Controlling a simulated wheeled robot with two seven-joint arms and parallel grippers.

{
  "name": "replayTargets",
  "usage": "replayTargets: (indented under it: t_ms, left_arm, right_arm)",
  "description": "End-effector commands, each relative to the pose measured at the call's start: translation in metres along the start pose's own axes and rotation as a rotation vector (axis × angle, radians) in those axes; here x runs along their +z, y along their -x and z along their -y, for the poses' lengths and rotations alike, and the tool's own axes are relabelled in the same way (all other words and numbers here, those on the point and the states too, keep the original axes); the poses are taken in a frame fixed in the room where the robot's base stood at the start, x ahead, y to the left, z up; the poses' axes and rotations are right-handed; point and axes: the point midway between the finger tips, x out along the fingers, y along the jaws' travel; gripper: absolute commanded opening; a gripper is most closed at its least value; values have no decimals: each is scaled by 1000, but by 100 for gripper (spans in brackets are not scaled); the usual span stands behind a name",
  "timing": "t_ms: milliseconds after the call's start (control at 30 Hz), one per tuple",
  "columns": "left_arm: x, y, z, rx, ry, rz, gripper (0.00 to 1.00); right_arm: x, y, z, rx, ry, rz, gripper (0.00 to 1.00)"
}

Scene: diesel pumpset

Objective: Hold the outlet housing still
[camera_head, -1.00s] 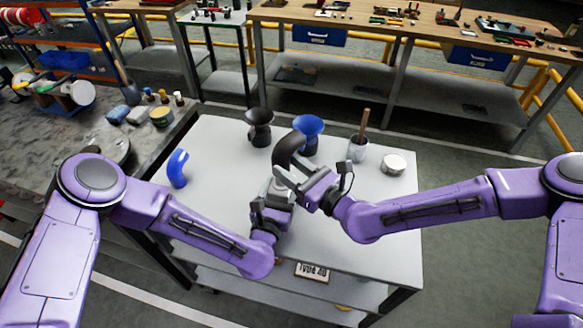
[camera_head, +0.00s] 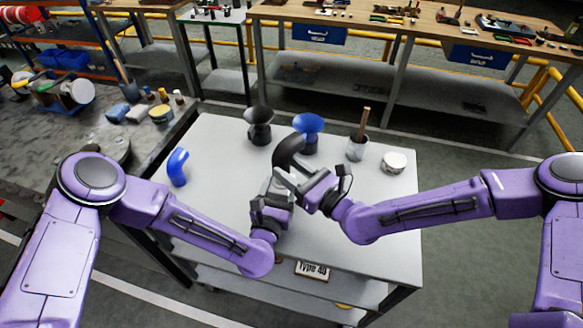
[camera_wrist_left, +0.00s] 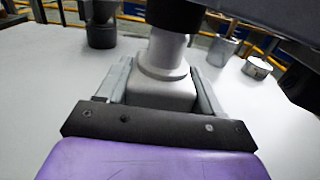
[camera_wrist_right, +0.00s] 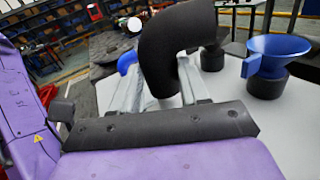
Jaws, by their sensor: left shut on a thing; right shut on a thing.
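The outlet housing (camera_wrist_left: 165,85) is a light grey body with a stepped round neck, standing upright on the white table. My left gripper (camera_wrist_left: 162,95) is shut on its lower block, one finger on each side. A black curved elbow pipe (camera_head: 288,150) sits on top of the neck; it also shows in the right wrist view (camera_wrist_right: 165,50). My right gripper (camera_wrist_right: 160,95) is shut on the elbow's lower end, just above my left gripper. In the head view both hands hide most of the housing. The exact seating of elbow on neck is hidden.
On the white table (camera_head: 220,215) stand a blue elbow (camera_head: 177,167), a black funnel-shaped piece (camera_head: 259,125), a blue funnel (camera_head: 309,127), a grey pot with a wooden-handled tool (camera_head: 358,149) and a round tin (camera_head: 394,162).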

Motion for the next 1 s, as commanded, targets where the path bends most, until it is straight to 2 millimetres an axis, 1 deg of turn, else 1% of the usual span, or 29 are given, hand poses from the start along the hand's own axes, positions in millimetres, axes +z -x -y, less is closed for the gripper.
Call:
replayTargets:
  t_ms: [1000]
  left_arm:
    - [0, 0, 0, 0, 0, 0, 11]
  right_arm:
    - [-24, 1, 2, 0, -1, -3, 1]
